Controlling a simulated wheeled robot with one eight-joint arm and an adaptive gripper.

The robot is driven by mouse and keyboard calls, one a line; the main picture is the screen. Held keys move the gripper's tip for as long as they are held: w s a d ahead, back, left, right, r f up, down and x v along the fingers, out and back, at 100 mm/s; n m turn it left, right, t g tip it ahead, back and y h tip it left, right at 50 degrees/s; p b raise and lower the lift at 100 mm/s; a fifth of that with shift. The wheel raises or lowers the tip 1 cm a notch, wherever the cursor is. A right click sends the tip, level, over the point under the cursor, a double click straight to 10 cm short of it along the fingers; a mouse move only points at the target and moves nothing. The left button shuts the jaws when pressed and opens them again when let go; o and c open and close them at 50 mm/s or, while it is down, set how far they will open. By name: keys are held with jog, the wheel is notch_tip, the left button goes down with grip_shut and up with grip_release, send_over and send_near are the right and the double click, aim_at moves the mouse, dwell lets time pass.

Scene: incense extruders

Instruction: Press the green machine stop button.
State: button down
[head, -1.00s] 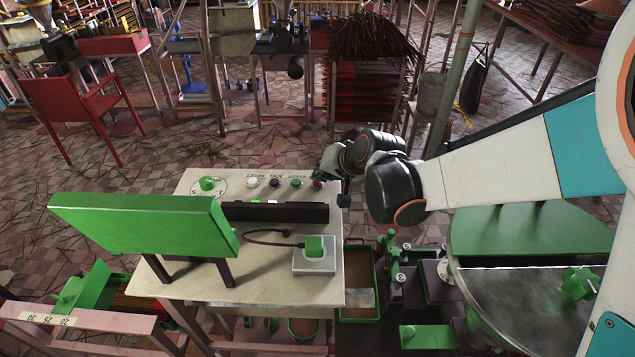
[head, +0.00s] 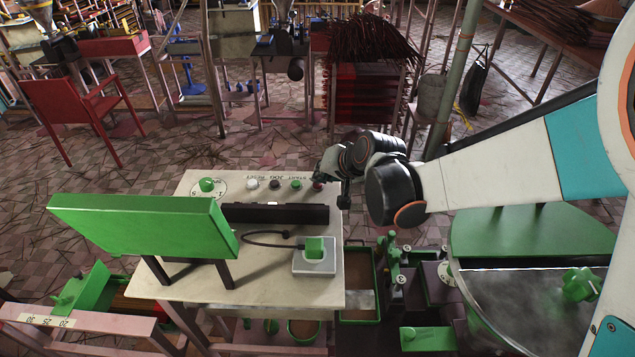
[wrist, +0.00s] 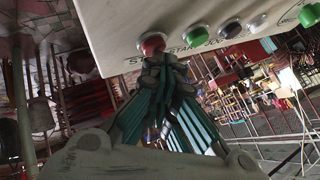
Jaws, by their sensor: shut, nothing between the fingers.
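The red stop button (wrist: 152,43) shows in the wrist view at the edge of a cream panel, above lettering that begins "STO". In the head view the red button (head: 317,185) is the rightmost of the row on the cream control table (head: 200,280), partly covered by my gripper. My gripper (wrist: 165,66) is shut and empty, its fingertips right at the red button's near side. I cannot tell whether they touch it or whether the button is pressed in.
Beside the red button are a green start button (head: 296,184), a black button (head: 274,184), a white button (head: 252,183) and a green knob (head: 207,185). A black bar (head: 290,214) and a green screen housing (head: 140,225) stand in front. Green machinery (head: 530,230) is at right.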

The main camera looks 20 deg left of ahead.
jog(key=shift+r+p, duration=0.35)
jog(key=shift+r, duration=0.3)
jog(key=shift+r+p, duration=1.65)
jog(key=shift+r, duration=0.9)
jog(key=shift+f, duration=0.1)
